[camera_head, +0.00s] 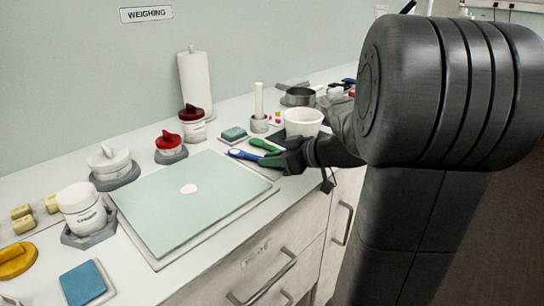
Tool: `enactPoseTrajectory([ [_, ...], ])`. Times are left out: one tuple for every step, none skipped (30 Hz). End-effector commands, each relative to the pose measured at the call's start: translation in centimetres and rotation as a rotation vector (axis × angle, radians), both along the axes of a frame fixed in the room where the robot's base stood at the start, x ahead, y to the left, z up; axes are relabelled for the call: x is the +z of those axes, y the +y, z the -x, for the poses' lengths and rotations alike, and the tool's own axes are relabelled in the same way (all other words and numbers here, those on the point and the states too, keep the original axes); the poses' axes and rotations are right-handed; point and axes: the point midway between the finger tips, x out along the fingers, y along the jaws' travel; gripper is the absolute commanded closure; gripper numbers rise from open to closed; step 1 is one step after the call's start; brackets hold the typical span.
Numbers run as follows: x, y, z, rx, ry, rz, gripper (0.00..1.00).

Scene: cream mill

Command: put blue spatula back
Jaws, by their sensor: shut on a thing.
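The blue spatula (244,155) is at the right end of the pale green board, its blue length running right into my gripper (285,161). A green spatula (264,146) lies just behind the blue one, close to my gripper. A dark mat (283,137) shows in part behind the gripper, and my arm hides the area to its right.
The pale green board (160,215) carries a small white blob (188,189). A white cup (303,122) stands close behind my gripper. A drawer front (270,260) lies below the counter edge.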

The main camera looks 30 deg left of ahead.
Motion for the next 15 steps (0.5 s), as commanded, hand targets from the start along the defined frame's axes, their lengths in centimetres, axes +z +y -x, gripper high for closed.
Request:
enactPoseTrajectory([
  [-0.44,-0.1,-0.03,-0.003,0.003,0.007,1.0],
  [-0.4,-0.1,-0.04,-0.003,0.002,0.007,1.0],
  [-0.36,-0.1,-0.04,-0.003,0.002,0.007,0.82],
  [-0.33,-0.1,-0.04,-0.003,0.001,0.007,0.76],
  [-0.3,-0.1,-0.05,-0.003,0.001,0.007,0.7],
  [-0.26,-0.09,-0.08,-0.003,0.0,0.006,0.62],
  [-0.22,-0.1,-0.09,-0.004,-0.001,0.006,0.58],
  [-0.19,-0.09,-0.1,-0.004,-0.001,0.006,0.58],
  [-0.14,-0.08,-0.11,-0.005,-0.002,0.005,0.58],
  [-0.11,-0.08,-0.12,-0.005,-0.002,0.005,0.58],
  [-0.09,-0.07,-0.12,-0.005,-0.002,0.005,0.58],
  [-0.05,-0.07,-0.13,-0.005,-0.003,0.004,0.58],
  [-0.03,-0.07,-0.13,-0.005,-0.003,0.004,0.58],
  [0.0,-0.07,-0.13,-0.005,-0.003,0.004,0.58],
  [0.03,-0.05,-0.13,-0.005,-0.004,0.003,0.58],
])
